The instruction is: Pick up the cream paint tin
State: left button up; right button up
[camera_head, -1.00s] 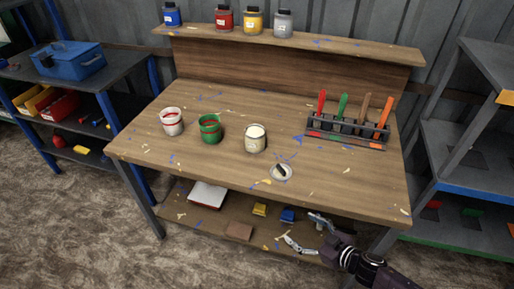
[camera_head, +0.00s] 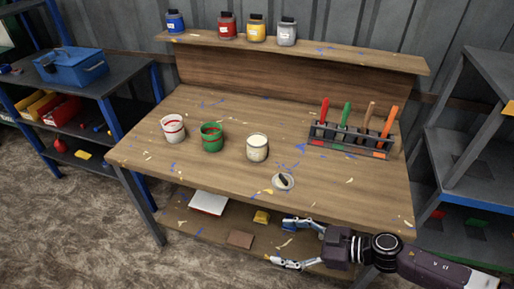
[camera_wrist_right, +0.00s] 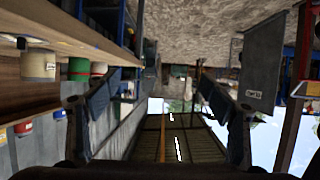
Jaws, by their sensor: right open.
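The cream paint tin (camera_head: 257,149) stands upright on the wooden workbench (camera_head: 335,185), right of the green tin (camera_head: 212,138) and the white tin with red paint (camera_head: 173,129). A round lid or dish with a dark object on it (camera_head: 283,182) lies just in front of it. My right gripper (camera_head: 276,241) is open and empty at the bench's front edge, apart from the tin and nearer to me. The right wrist view appears upside down. There the cream tin (camera_wrist_right: 38,66) is at the far left, outside the open fingers (camera_wrist_right: 160,98). My left gripper is not in view.
A rack of colour-handled tools (camera_head: 350,137) stands at the bench's right. Several jars line the raised back shelf (camera_head: 350,58). A lower shelf (camera_head: 185,222) holds small items. Metal shelving flanks the bench on both sides. The bench surface right of the cream tin is mostly clear.

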aim_at(256, 142)
jog(key=i, duration=1.3)
